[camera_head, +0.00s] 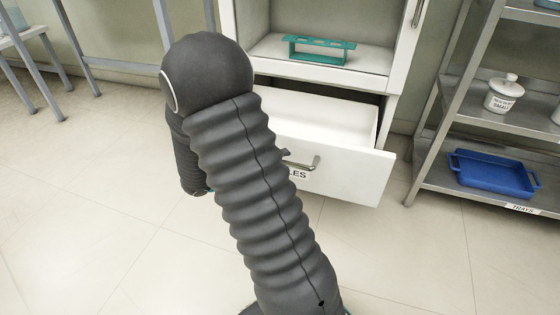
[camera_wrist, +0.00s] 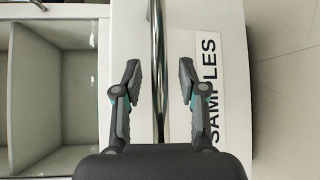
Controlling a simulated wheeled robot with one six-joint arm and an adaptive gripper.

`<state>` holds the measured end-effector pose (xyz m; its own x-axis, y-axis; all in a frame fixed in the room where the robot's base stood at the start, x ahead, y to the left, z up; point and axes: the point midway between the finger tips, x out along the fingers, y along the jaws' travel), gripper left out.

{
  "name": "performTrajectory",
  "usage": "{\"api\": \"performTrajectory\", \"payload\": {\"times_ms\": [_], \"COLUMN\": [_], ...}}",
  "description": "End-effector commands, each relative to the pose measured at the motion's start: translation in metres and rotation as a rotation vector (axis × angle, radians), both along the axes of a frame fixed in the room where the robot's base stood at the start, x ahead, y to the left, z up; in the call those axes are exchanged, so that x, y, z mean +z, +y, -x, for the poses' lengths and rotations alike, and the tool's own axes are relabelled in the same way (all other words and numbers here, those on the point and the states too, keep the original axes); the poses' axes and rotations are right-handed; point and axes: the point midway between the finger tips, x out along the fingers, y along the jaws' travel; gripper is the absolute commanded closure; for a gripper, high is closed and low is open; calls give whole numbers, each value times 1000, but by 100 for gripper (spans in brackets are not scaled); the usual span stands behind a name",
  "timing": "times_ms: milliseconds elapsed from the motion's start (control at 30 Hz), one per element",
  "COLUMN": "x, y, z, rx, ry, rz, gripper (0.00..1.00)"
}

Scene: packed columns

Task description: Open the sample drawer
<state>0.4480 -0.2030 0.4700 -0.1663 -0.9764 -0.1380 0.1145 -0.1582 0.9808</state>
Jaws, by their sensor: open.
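The sample drawer (camera_head: 352,178) is white and stands pulled out from its cabinet, its inside showing empty in the part I can see. Its metal bar handle (camera_head: 313,164) is on the front, partly hidden by my arm. In the wrist view the handle (camera_wrist: 158,40) runs between the two fingers of my gripper (camera_wrist: 159,75). The fingers are apart, one on each side of the bar, with gaps visible. The SAMPLES label (camera_wrist: 209,85) lies beside the right finger. In the head view my arm hides most of the gripper.
A green test tube rack (camera_head: 318,50) sits on the cabinet shelf above the drawer. On the right a metal rack (camera_head: 450,130) holds a white lidded jar (camera_head: 503,95) and a blue tray (camera_head: 493,172). The floor in front is clear.

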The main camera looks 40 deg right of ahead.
Motion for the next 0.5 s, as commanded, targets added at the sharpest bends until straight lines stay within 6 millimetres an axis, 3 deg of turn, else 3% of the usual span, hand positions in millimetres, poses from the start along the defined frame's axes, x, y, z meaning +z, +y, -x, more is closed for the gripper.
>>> {"api": "performTrajectory", "payload": {"times_ms": [167, 500], "x": [2, 11], "y": [18, 83], "z": [-4, -15], "rx": [5, 5], "ry": [-1, -1], "rz": [-1, 0], "gripper": [59, 59]}}
